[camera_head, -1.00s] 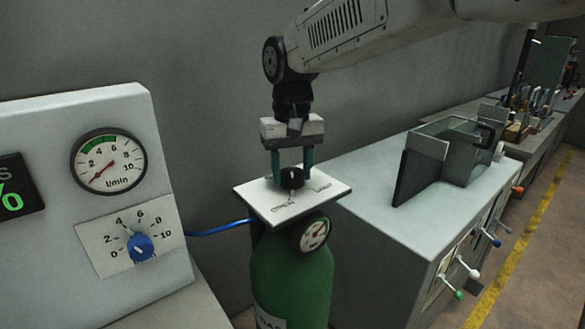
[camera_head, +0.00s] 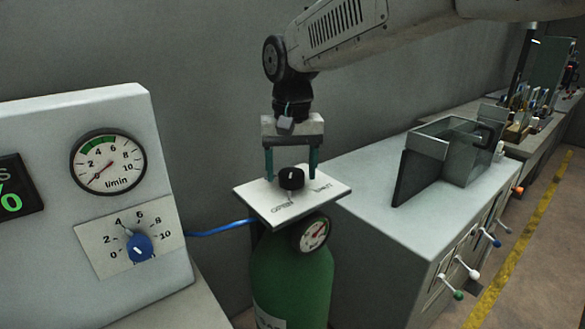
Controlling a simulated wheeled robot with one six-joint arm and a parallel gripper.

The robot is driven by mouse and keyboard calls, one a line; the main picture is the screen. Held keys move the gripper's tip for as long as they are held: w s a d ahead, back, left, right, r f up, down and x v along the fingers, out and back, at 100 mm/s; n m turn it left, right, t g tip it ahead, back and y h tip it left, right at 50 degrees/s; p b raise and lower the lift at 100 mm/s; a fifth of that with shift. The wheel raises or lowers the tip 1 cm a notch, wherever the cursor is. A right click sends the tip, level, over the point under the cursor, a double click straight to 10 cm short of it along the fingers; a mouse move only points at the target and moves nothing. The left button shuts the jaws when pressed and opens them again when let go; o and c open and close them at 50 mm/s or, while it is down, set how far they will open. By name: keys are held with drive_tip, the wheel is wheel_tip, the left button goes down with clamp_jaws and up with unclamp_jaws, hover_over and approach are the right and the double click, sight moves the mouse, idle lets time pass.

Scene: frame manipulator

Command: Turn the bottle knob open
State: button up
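The black bottle knob (camera_head: 291,178) sits on a white plate (camera_head: 265,198) lettered "OPEN" at its front left, with a second word at the right that is hard to read. The plate is on top of a green gas bottle (camera_head: 290,275). My gripper (camera_head: 291,174) points straight down over the knob. Its two teal fingers are spread wide, one on each side of the knob, with gaps between fingers and knob. A small white mark shows on the knob's top.
A round gauge (camera_head: 313,233) is on the bottle's neck, and a blue hose (camera_head: 217,229) runs left to a panel (camera_head: 60,240). The panel has an l/min gauge (camera_head: 108,162) and a blue dial (camera_head: 140,247). A grey bench (camera_head: 385,222) with a metal box (camera_head: 450,150) stands close at the right.

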sight(292, 171)
drive_tip(key=shift+s+f, duration=0.1)
wheel_tip(292, 171, up, 8)
drive_tip(key=shift+f, duration=0.1)
idle(0.5)
